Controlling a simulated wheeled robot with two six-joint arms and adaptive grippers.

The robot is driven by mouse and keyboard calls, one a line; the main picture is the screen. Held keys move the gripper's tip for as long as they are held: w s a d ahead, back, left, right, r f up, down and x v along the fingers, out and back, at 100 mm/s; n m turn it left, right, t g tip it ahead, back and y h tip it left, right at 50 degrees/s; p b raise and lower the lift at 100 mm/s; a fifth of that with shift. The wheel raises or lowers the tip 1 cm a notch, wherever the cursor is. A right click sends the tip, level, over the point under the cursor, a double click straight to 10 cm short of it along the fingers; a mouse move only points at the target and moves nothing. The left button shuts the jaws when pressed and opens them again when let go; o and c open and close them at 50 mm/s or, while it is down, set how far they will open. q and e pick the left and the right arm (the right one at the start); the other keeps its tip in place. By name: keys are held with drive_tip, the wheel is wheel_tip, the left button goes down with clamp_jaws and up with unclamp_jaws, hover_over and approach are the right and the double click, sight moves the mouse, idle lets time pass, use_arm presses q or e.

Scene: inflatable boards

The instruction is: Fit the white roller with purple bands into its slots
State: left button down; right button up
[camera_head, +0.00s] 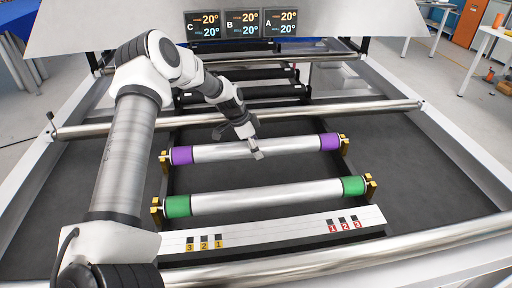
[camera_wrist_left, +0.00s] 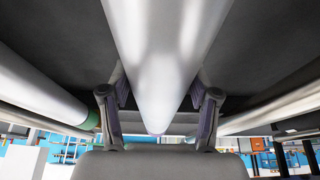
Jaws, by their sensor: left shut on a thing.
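The white roller with purple bands (camera_head: 215,152) lies crosswise in the middle of the frame in the head view. Its purple ends are beside the gold left bracket (camera_head: 165,163) and the gold right bracket (camera_head: 344,145). I cannot tell whether its ends sit down in the slots. My left gripper (camera_head: 256,152) is shut on the roller's white middle, from above. In the left wrist view the roller (camera_wrist_left: 165,60) runs between the two fingers, with a little purple at its far end. My right gripper is not in view.
A white roller with green bands (camera_head: 260,197) lies nearer, between its own gold brackets. A white numbered strip (camera_head: 270,233) is in front of it. Long metal bars (camera_head: 350,109) cross behind and in front. Temperature displays (camera_head: 242,24) hang at the back.

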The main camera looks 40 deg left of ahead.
use_arm(q)
drive_tip(key=shift+f+b, duration=0.4)
drive_tip(key=shift+f, duration=0.1)
drive_tip(key=shift+c, duration=1)
unclamp_jaws()
drive_tip(key=shift+r, duration=0.1)
drive_tip(key=v, duration=1.2)
drive_tip(key=shift+d, duration=0.1)
drive_tip(key=shift+r, duration=0.1)
